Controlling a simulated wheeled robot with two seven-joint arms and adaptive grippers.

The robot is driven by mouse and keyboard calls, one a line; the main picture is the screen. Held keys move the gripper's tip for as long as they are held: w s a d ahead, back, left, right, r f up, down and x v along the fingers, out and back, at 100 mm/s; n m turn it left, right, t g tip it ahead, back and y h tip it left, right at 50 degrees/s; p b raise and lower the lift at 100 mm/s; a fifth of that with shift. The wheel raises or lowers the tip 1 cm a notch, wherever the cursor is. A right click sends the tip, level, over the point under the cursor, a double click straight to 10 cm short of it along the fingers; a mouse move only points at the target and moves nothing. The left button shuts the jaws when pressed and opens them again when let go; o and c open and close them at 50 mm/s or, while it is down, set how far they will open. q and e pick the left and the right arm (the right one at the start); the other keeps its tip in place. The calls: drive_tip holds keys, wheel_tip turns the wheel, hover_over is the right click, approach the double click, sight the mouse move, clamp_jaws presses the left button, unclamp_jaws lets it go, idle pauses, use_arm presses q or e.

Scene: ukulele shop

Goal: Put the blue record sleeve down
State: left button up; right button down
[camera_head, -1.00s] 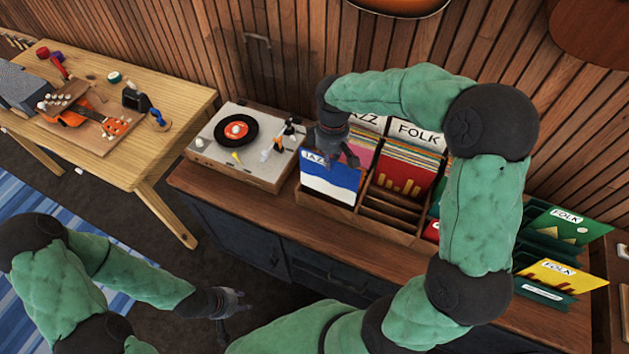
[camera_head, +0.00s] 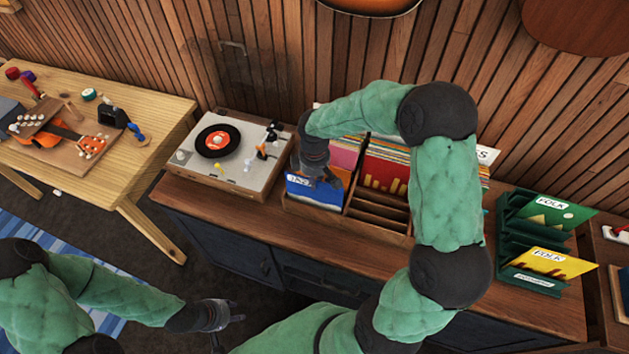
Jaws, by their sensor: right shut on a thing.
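The blue record sleeve (camera_head: 314,193) has a "JAZZ" label at its top left. It stands in the front left compartment of the wooden record crate (camera_head: 378,224), with its lower part hidden by the crate's front. My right gripper (camera_head: 322,182) is shut on the sleeve's top edge, reaching down from above. My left gripper (camera_head: 230,318) hangs low in front of the cabinet, away from the sleeve, and its fingers look spread and empty.
A record player (camera_head: 230,155) stands left of the crate on the cabinet top (camera_head: 200,200). Other sleeves (camera_head: 385,170) fill the crate's back compartments. A green stand (camera_head: 520,235) with folk sleeves is at the right. A workbench (camera_head: 150,180) holds a small ukulele (camera_head: 65,135).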

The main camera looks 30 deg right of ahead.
drive_tip(key=shift+r, duration=0.15)
drive_tip(key=shift+f+b, duration=0.3)
drive_tip(key=shift+f, duration=0.35)
drive_tip(key=c, duration=1.4)
unclamp_jaws()
drive_tip(key=shift+o, duration=0.2)
